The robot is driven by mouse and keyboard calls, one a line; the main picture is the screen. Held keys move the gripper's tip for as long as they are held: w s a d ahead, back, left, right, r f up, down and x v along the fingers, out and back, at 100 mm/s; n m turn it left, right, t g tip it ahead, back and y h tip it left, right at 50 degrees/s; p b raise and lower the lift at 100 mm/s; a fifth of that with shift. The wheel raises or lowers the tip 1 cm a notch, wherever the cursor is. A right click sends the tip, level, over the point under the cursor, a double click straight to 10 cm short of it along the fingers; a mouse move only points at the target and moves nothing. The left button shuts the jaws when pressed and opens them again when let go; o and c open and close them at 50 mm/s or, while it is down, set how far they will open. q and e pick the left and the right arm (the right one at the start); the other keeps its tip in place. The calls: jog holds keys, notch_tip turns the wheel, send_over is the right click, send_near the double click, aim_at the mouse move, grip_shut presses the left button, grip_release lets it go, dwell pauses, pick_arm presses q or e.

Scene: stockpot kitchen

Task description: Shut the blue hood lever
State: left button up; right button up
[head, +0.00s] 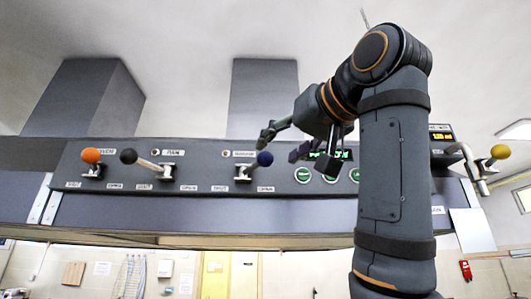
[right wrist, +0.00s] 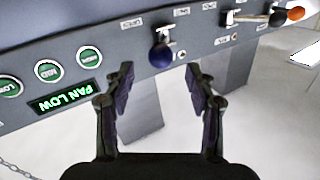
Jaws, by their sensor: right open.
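The blue hood lever shows in the head view as a dark blue ball knob (head: 265,158) on a short metal arm, leaning right from its bracket (head: 243,174) on the grey hood panel. In the right wrist view the blue knob (right wrist: 161,56) lies just beyond the gap between my fingertips. My right gripper (head: 281,146) is open and empty, beside the knob on its right in the head view. In the right wrist view the gripper (right wrist: 160,74) has its fingers spread wide. It appears apart from the knob. My left gripper is in neither view.
An orange-knobbed lever (head: 90,156) and a black-knobbed lever (head: 128,156) are on the panel's left. A yellow-knobbed lever (head: 500,151) is at the far right. Green round buttons (head: 302,175) and a lit display (right wrist: 66,97) are near my right gripper. Space below the hood looks free.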

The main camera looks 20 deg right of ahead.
aim_at(270, 155)
jog(key=w+p, duration=0.1)
jog(key=w, duration=0.2)
jog(key=w+a+p, duration=0.1)
jog(key=w, duration=0.2)
jog(key=shift+a+r+p, duration=0.1)
jog(key=shift+r+p, duration=0.1)
jog(key=shift+p, duration=0.1)
jog(key=shift+w+f, duration=0.15)
jog(key=shift+w, duration=0.15)
jog(key=shift+s, duration=0.1)
jog(key=shift+c, duration=1)
grip_shut()
